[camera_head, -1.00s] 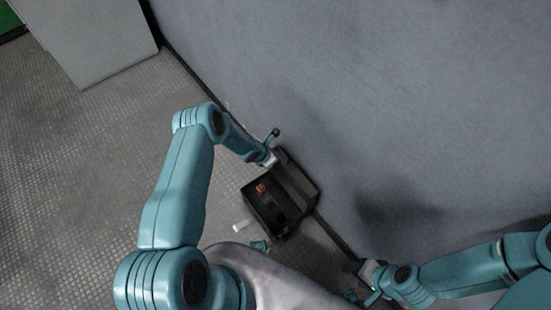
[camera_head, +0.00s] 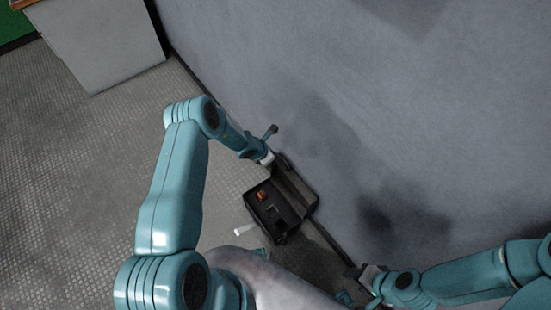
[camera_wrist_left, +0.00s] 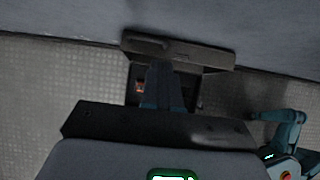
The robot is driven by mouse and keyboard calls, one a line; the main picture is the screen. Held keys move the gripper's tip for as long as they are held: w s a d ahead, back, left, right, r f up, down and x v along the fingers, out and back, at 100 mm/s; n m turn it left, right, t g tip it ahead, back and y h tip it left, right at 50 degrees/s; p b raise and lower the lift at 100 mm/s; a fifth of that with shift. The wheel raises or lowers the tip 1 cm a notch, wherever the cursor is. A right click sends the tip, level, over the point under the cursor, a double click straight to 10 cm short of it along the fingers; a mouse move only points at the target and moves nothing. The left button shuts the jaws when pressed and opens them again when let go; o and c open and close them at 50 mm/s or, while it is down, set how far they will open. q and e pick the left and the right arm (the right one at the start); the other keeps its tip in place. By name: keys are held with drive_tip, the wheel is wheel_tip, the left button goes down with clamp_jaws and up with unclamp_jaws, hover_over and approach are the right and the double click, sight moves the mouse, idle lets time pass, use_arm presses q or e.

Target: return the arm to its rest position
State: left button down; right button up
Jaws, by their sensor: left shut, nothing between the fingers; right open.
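My left arm reaches in from the left, and its wrist ends at the upper edge of a black open case (camera_head: 273,224) on the floor. The left gripper (camera_wrist_left: 163,80) shows in the left wrist view as dark blue fingers, shut and empty, in front of the case. The case also shows in that view, its raised lid (camera_wrist_left: 190,52) behind the fingers. My right gripper (camera_head: 354,286) is open at the lower right, near the wall's base and apart from the case. Its fingertips are small and partly hidden.
A small orange-red item (camera_head: 262,196) lies in the case. A white rod-like piece (camera_head: 244,229) is left of the case. A grey wall (camera_head: 400,100) rises close on the right. A grey cabinet (camera_head: 100,45) stands at the upper left. The textured floor (camera_head: 80,160) at left is clear.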

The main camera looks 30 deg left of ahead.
use_arm(q)
drive_tip(key=w+d+r+m+p, duration=0.1)
drive_tip(key=w+d+r+p, duration=0.15)
drive_tip(key=r, duration=0.45)
drive_tip(key=s+d+r+m+g+h+p, duration=0.1)
drive_tip(key=s+d+r+m+g+p, duration=0.15)
drive_tip(key=s+d+r+m, duration=0.45)
drive_tip(key=s+d+r+m+g+p, duration=0.1)
drive_tip(key=s+d+r+m, duration=0.1)
drive_tip(key=s+m, duration=0.5)
drive_tip(key=s+d+r+m+g+p, duration=0.1)
drive_tip(key=s+d+m, duration=0.3)
drive_tip(key=s+m, duration=0.3)
drive_tip(key=s+d+r+m+g+p, duration=0.1)
drive_tip(key=s+d+r+m, duration=0.1)
drive_tip(key=s+m, duration=0.5)
drive_tip(key=shift+s+d+r, duration=0.35)
drive_tip(key=shift+s+d, duration=0.1)
drive_tip(key=shift+s, duration=0.45)
